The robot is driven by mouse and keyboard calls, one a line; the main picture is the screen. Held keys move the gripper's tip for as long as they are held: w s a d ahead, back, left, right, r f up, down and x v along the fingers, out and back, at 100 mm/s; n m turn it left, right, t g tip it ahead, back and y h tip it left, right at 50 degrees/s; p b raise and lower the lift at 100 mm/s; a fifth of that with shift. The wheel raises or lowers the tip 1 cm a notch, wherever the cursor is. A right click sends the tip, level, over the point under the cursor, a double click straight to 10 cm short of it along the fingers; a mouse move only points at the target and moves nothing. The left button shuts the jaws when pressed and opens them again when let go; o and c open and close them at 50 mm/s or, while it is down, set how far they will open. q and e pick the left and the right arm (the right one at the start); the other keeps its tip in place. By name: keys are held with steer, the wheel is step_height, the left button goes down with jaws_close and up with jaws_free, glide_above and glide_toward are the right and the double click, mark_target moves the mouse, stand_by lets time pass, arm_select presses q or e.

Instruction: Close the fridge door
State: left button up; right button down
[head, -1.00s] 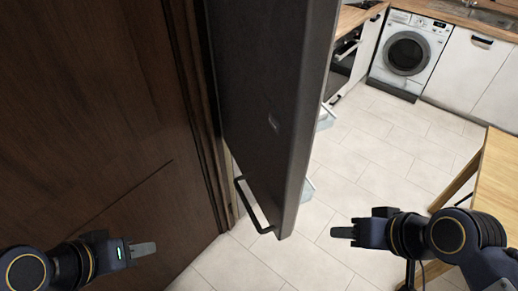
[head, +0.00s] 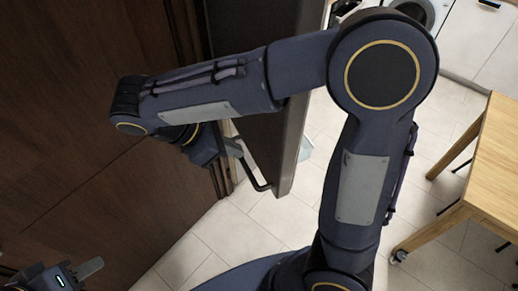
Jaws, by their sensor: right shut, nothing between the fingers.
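The fridge door (head: 270,140) is a dark grey slab that stands open, jutting toward me. My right arm hides much of its upper part. Its black bar handle (head: 256,178) shows at the door's lower end. My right gripper (head: 234,147) reaches across to the left side of the door, with its grey fingers shut and empty close to the handle's upper end. I cannot tell whether they touch the handle or the door. My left gripper (head: 88,268) is low at the left, away from the door, and its finger gap is not clear.
A dark wood panel (head: 70,130) fills the left side. A wooden table (head: 490,170) stands at the right. A washing machine (head: 420,12) and white cabinets (head: 495,55) are at the back. Pale tiled floor (head: 435,140) lies clear between the door and the table.

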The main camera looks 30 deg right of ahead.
steer(key=a+n+h, duration=0.1)
steer(key=a, duration=0.2)
steer(key=p, duration=0.2)
glide_toward(278, 154)
steer(key=shift+n+t, duration=0.3)
steer(key=shift+t, duration=0.1)
steer(key=x, duration=0.5)
steer(key=shift+s+f, duration=0.3)
steer(key=shift+f, duration=0.05)
arm_select(q)
steer(key=shift+s+a+r, duration=0.1)
steer(key=shift+s+r, duration=0.05)
steer(key=shift+r, duration=0.35)
steer(key=shift+s+r, duration=0.15)
steer(key=shift+r, duration=0.35)
arm_select(e)
steer(key=shift+d, duration=0.3)
steer(key=shift+d, duration=0.1)
